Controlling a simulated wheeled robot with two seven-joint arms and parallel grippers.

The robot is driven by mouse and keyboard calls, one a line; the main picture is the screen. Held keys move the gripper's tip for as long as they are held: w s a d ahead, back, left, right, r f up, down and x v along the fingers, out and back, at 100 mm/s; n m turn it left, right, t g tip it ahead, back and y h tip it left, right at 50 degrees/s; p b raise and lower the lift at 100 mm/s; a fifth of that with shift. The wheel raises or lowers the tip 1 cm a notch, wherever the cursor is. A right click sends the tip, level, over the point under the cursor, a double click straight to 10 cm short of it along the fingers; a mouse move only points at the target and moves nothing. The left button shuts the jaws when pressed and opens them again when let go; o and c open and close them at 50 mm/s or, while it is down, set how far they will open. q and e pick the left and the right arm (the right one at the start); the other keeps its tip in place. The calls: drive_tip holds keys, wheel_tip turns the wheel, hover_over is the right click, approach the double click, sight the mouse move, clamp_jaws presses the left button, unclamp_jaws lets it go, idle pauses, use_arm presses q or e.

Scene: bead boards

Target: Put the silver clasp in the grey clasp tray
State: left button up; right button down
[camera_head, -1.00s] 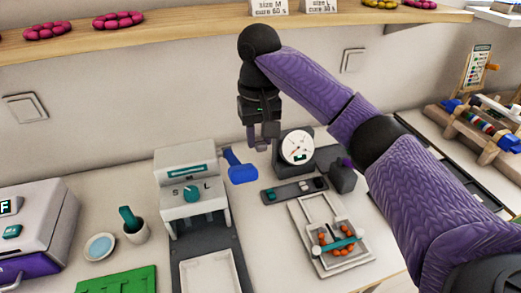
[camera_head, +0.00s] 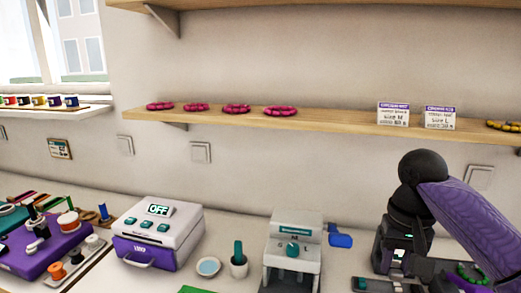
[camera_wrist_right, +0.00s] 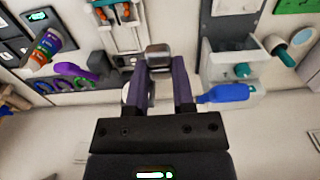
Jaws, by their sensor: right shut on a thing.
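My right gripper (camera_head: 397,262) is at the lower right of the head view, its fingers hard to make out there. In the right wrist view the two fingers of my right gripper (camera_wrist_right: 161,82) stand slightly apart, with a small shiny silver-grey piece, which looks like the silver clasp (camera_wrist_right: 159,56), between their tips. The clasp cannot be made out in the head view. A low dark grey tray (camera_head: 371,285) shows partly at the bottom edge beside my gripper; I cannot tell if it is the clasp tray. My left gripper is not in view.
A white press with a teal knob (camera_head: 292,250) and a blue handle (camera_head: 341,240) stands left of my gripper. A wooden shelf (camera_head: 330,122) runs along the wall above.

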drive_tip(key=s+a+f+n, duration=0.2)
drive_tip(key=s+a+f, duration=0.3)
drive_tip(key=s+a, duration=0.4)
drive_tip(key=shift+s+n, duration=0.15)
drive_tip(key=shift+n, duration=0.15)
idle(0.4)
